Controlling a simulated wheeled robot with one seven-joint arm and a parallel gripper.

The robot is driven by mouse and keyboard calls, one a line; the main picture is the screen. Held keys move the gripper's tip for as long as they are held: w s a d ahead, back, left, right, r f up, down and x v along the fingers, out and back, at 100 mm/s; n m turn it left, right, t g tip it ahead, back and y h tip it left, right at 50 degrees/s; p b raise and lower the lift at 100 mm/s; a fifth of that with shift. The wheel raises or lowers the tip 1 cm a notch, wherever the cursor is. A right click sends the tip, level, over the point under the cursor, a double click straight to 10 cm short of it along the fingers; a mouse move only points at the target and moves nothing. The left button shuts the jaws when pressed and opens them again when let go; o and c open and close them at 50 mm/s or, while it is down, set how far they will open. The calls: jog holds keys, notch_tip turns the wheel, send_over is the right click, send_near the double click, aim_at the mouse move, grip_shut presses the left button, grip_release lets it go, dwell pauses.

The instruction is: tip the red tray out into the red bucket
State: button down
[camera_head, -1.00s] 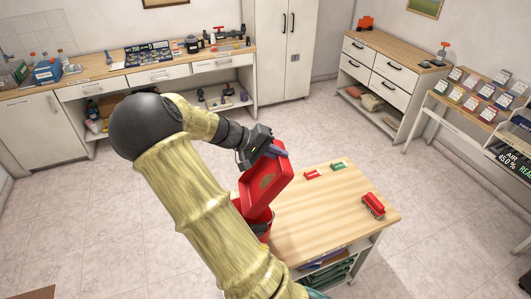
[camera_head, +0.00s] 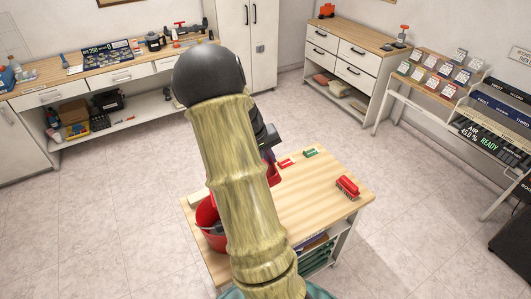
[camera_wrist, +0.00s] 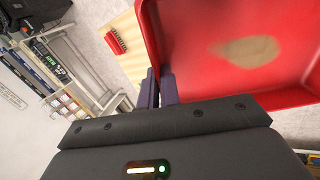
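The red tray (camera_wrist: 225,85) fills the upper right of the wrist view, with a tan, sand-like patch on its floor. My gripper (camera_wrist: 158,88) is shut on the tray's edge, one dark finger on each side of it. In the head view my arm hides most of the gripper and tray; only a bit of red tray (camera_head: 273,174) shows right of the arm. The tray's exact tilt and height cannot be told.
The wooden table (camera_head: 310,205) carries a red brush (camera_head: 347,187), a small red item (camera_head: 287,162) and a green item (camera_head: 311,153). Its front right is clear. Drawers (camera_head: 335,65) and a card display (camera_head: 440,75) stand behind and right. Open floor surrounds the table.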

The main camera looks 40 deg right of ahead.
jog(key=shift+s+d+f+t+y+b, duration=0.1)
jog(key=shift+d+f+t+y+b, duration=0.2)
jog(key=shift+f+y, duration=0.6)
jog(key=shift+s+d+f+t+y+b, duration=0.1)
jog(key=shift+f+t+y+b, duration=0.3)
jog(key=shift+f, duration=0.9)
jog(key=shift+s+d+f+t+y+b, duration=0.1)
jog(key=shift+d+f+t+y+b, duration=0.2)
jog(key=shift+f+y, duration=0.6)
jog(key=shift+a+f, duration=0.15)
jog(key=shift+f, duration=0.05)
jog(key=shift+s, duration=0.1)
